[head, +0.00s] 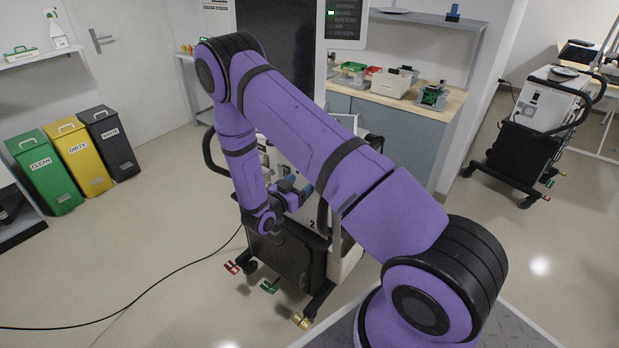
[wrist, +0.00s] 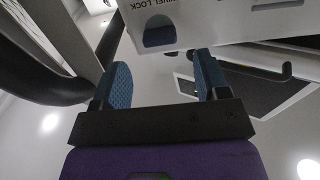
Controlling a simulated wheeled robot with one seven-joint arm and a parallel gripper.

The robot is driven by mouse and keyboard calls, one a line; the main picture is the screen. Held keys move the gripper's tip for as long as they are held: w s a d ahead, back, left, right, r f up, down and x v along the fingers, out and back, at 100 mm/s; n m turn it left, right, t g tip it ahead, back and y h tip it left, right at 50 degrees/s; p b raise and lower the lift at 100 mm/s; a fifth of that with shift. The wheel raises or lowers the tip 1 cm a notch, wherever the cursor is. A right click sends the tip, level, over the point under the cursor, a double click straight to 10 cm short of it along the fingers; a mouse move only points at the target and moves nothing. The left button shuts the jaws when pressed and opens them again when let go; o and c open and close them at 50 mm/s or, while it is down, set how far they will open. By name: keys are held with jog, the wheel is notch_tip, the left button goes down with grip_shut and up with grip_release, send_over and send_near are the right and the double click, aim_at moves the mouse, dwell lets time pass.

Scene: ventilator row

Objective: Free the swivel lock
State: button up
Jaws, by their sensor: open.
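A ventilator cart (head: 285,255) marked 2 stands behind my arm in the head view, partly hidden by it. My gripper (head: 299,190) is at the upper part of this cart; it also shows in the wrist view (wrist: 160,80), its two blue pads apart with nothing between them. A white panel (wrist: 220,20) with upside-down lettering, partly cut off and ending in "LOCK", is just beyond the fingertips.
A black handle bar (wrist: 40,75) runs close to the left finger. Red (head: 232,267), green (head: 269,286) and yellow (head: 302,322) pedals sit at the cart's base. A black cable (head: 130,303) crosses the floor. A second cart (head: 527,140) stands at right.

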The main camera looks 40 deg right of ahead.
jog(key=shift+x, duration=2.65)
jog(key=shift+c, duration=0.2)
jog(key=c, duration=0.9)
